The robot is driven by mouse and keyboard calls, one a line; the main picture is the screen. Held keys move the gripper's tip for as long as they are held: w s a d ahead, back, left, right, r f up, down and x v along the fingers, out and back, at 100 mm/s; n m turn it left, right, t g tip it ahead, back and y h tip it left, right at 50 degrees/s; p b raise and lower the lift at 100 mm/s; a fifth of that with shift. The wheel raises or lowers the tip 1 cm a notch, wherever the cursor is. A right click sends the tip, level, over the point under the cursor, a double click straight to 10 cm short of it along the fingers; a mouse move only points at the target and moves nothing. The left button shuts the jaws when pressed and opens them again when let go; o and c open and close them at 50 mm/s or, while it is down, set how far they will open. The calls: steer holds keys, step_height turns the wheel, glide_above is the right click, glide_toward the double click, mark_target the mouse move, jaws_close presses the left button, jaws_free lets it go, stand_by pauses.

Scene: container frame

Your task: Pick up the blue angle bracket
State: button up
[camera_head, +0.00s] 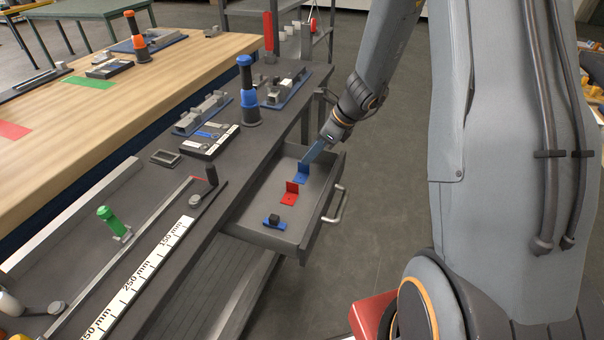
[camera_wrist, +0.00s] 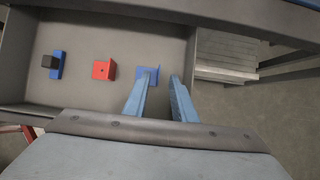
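The blue angle bracket (camera_head: 300,174) stands in the open drawer, near its far end in the head view. It also shows in the wrist view (camera_wrist: 149,72), partly hidden by my left finger. My gripper (camera_head: 307,160) reaches down into the drawer right at the bracket. In the wrist view, my gripper (camera_wrist: 161,78) has its two blue fingers apart with a clear gap. The left fingertip overlaps the bracket in the picture, and the right fingertip is to its right. I cannot tell whether they touch.
A red angle bracket (camera_head: 289,194) and a blue part with a dark block (camera_head: 273,222) share the drawer (camera_head: 318,215). The drawer walls stand close around. The dark workbench (camera_head: 225,170) above holds a blue-and-black tool (camera_head: 248,95) and a long ruler (camera_head: 140,275).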

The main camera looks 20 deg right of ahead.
mark_target(303, 171)
steer(key=shift+p+x, duration=0.35)
steer(key=shift+x, duration=2.35)
steer(key=shift+s, duration=0.1)
jaws_close()
